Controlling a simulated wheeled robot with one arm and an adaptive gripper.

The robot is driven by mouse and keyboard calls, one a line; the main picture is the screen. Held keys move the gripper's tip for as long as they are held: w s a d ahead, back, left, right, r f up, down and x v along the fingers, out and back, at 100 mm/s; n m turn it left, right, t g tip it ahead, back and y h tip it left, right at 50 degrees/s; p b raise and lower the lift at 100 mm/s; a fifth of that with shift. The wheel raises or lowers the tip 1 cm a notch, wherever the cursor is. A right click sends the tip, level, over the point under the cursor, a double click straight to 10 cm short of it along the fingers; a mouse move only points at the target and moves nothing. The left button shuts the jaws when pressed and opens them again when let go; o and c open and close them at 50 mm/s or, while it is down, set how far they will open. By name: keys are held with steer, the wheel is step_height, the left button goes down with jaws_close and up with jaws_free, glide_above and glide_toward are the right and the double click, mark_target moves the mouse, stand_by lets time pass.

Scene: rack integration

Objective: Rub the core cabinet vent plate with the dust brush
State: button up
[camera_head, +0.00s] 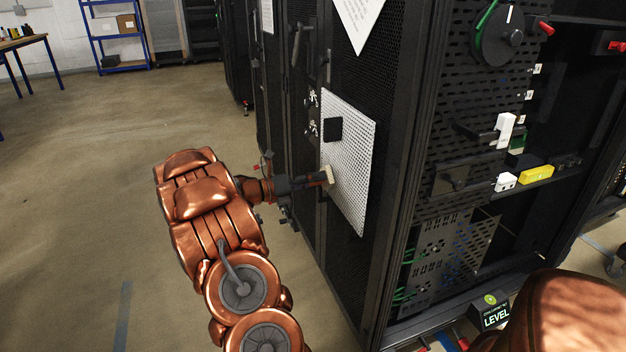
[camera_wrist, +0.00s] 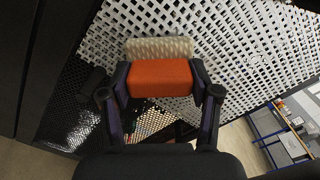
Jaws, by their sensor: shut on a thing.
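The vent plate (camera_head: 355,165) is a white perforated panel on the side of the black cabinet. It fills much of the wrist view (camera_wrist: 245,60). My gripper (camera_head: 318,179) is in front of the plate's lower left part. In the wrist view my gripper (camera_wrist: 163,82) is shut on the orange block of the dust brush (camera_wrist: 160,78). The brush's pale bristle pad (camera_wrist: 158,48) faces the plate. It looks to be at or very near the plate surface; I cannot tell if it touches. In the head view the pale brush end (camera_head: 328,174) overlaps the plate.
A black square (camera_head: 333,129) sits on the plate's upper left. The cabinet door frame (camera_head: 404,190) stands right of the plate. An open rack with a yellow part (camera_head: 536,174) is further right. The floor (camera_head: 90,190) at left is clear; a blue shelf (camera_head: 112,35) stands far back.

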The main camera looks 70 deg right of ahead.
steer(key=shift+s+d, duration=0.15)
steer(key=shift+s+a+r+p, duration=0.2)
steer(key=shift+s+a+p, duration=0.35)
steer(key=shift+a+p, duration=0.1)
steer(key=shift+s+a+f+p, duration=0.15)
steer(key=shift+s+a+p, duration=0.8)
steer(key=shift+s+a, duration=0.9)
